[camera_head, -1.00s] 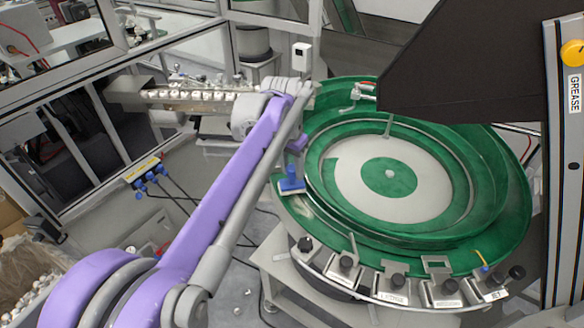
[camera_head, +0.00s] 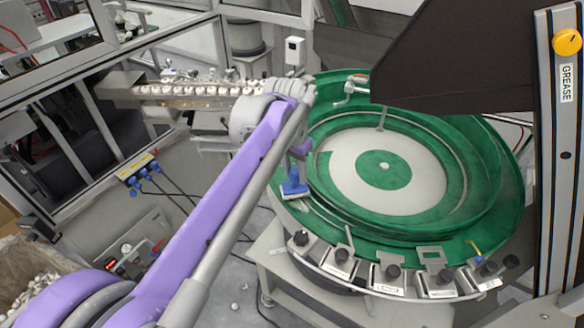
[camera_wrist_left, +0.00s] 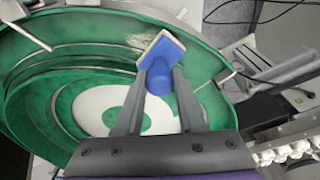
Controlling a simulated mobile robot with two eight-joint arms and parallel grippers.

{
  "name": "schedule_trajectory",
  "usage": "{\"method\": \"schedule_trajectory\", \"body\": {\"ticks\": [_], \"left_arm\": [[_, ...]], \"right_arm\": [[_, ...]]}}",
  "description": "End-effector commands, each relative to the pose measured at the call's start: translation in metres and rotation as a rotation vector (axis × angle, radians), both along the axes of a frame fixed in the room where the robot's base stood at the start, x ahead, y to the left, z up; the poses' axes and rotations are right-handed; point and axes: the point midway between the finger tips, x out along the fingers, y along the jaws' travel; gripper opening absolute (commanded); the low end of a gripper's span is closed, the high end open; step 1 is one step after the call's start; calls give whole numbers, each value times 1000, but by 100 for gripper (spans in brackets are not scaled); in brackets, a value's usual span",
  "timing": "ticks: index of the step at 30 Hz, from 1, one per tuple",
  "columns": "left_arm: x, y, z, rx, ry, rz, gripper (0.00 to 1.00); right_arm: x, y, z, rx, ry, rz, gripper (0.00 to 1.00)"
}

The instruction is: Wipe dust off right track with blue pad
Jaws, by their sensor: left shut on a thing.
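My left gripper (camera_head: 294,172) is shut on the handle of a blue pad (camera_head: 295,189). In the left wrist view the two grey fingers of my left gripper (camera_wrist_left: 158,78) hold the round blue handle, and the blue pad (camera_wrist_left: 163,47) with its pale edge extends beyond them, tilted. The pad is over the left side of the green bowl's track (camera_head: 313,212), near the outer rim. I cannot tell whether it touches. A pale, dusty-looking patch (camera_wrist_left: 125,42) lies on the green track beside the pad in the left wrist view. My right gripper is not in view.
A dark hood (camera_head: 450,60) hangs over the bowl's back right. Several clamps with black knobs (camera_head: 392,271) line the bowl's front rim. A chute of white caps (camera_head: 205,90) runs behind my left arm. A post marked GREASE (camera_head: 566,150) stands at the right.

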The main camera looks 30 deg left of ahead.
Motion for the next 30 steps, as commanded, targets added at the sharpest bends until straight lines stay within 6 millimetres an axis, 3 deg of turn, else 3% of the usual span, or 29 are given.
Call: {"method": "schedule_trajectory", "body": {"ticks": [30], "left_arm": [[-32, -60, 1, 0, -1, 0, 0]], "right_arm": [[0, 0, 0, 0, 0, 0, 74]]}}
